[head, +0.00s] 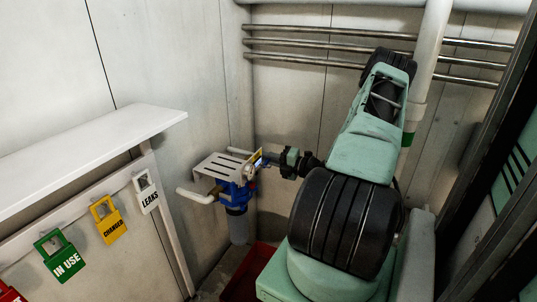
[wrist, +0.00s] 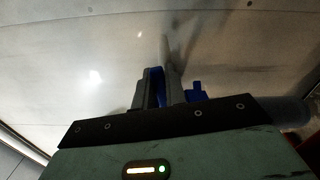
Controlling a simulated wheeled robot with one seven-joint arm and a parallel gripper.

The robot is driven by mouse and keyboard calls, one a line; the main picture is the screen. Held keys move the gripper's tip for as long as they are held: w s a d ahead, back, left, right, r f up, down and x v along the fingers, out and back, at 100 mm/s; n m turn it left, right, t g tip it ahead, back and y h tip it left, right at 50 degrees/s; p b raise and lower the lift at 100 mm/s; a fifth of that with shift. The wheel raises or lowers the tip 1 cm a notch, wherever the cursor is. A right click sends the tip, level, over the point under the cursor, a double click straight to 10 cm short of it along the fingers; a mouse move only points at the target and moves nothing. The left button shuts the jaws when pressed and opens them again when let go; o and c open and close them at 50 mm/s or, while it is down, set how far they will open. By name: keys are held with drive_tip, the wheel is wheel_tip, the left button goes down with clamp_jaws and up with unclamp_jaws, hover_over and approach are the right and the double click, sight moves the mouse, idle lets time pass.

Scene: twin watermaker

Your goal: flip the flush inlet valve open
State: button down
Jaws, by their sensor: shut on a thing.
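My gripper (head: 266,160) reaches left to the blue filter unit in the corner and is at its right side, by a small yellow piece (head: 257,155). In the wrist view my gripper (wrist: 157,80) is shut on a thin blue lever (wrist: 155,86), which stands upright between the two grey fingers. I take it for the flush inlet valve's handle; the valve body is mostly hidden by my gripper. Another blue part (wrist: 196,92) shows just right of the fingers. The blue filter head (head: 232,190) hangs under a slotted metal bracket (head: 222,167), with a greyish bowl (head: 237,225) below.
A white pipe stub (head: 195,197) sticks out left of the filter. A white shelf (head: 90,155) juts out at left, above hanging tags, including a green "IN USE" tag (head: 59,257). Metal pipes (head: 310,45) run along the back wall. A red bin (head: 250,272) stands on the floor.

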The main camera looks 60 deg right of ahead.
drive_tip(key=shift+d+f+m, duration=0.1)
drive_tip(key=shift+f+m, duration=0.25)
drive_tip(key=shift+m, duration=0.75)
drive_tip(key=shift+f, duration=0.1)
drive_tip(key=c, duration=1.4)
unclamp_jaws()
drive_tip(key=shift+c, duration=0.2)
drive_tip(key=s+d+b, duration=0.1)
drive_tip(key=s+b, duration=0.5)
drive_tip(key=s, duration=1.1)
drive_tip(key=shift+s+d, duration=0.2)
